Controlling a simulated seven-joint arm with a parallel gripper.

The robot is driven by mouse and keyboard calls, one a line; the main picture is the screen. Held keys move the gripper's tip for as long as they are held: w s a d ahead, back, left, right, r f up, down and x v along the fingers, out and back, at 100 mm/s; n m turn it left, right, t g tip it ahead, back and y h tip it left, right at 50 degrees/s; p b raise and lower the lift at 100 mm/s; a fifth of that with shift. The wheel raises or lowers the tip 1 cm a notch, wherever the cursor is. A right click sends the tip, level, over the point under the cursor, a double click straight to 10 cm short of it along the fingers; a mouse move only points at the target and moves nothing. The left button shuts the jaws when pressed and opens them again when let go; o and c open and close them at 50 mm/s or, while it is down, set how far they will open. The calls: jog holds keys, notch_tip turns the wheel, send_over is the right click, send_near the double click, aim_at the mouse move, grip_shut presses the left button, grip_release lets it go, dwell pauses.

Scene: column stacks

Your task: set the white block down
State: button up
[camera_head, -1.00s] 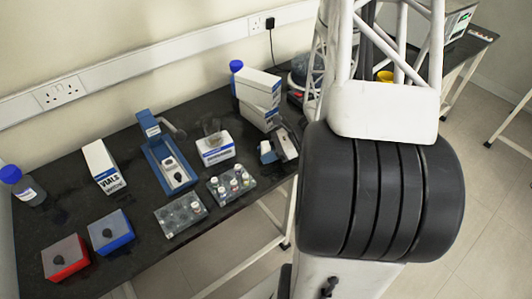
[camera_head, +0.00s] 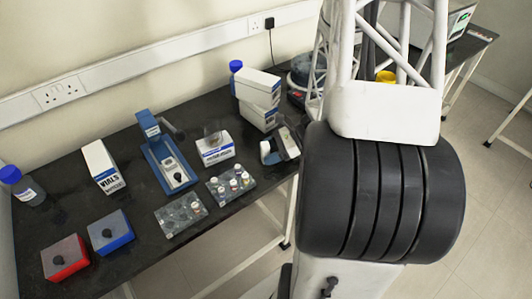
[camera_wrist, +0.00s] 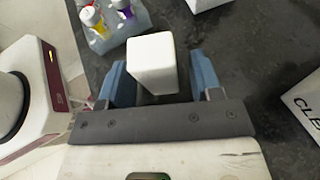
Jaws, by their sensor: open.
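The white block (camera_wrist: 153,52) stands between the two blue fingers of my gripper (camera_wrist: 160,66) in the wrist view. The fingers are open, with a narrow dark gap on each side of the block. The block seems to rest on the dark bench top (camera_wrist: 230,55), but its base is hidden. In the head view a small blue and white shape at the bench's right part is too small to tell as gripper or block.
A tray of capped vials (camera_wrist: 110,22) is close at the upper left of the wrist view, and a lettered white box (camera_wrist: 305,103) is at its right. White boxes (camera_head: 258,88) are stacked at the back of the bench.

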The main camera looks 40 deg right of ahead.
jog(key=shift+v, duration=5.55)
jog(key=shift+s, duration=0.1)
jog(key=shift+a, duration=0.1)
jog(key=shift+a+r, duration=0.4)
jog(key=shift+a, duration=0.1)
jog(key=s+a+r+n+h, duration=0.3)
jog(key=a+r+n+h, duration=0.1)
jog(key=a+r+n, duration=0.3)
jog(key=s+a+r+n+g+h, duration=0.1)
jog(key=s+a+r+n+h, duration=0.2)
jog(key=a+r+n, duration=0.4)
jog(key=s+a+r+n+g+h, duration=0.1)
jog(key=s+a+r+n+h, duration=0.2)
jog(key=a+r+n+h, duration=0.2)
jog(key=shift+s+a+r+n+h, duration=0.4)
jog(key=shift+a+r+n, duration=1.2)
jog(key=shift+a+r, duration=2.5)
jog(key=shift+a+f, duration=1.05)
jog(key=shift+f, duration=0.05)
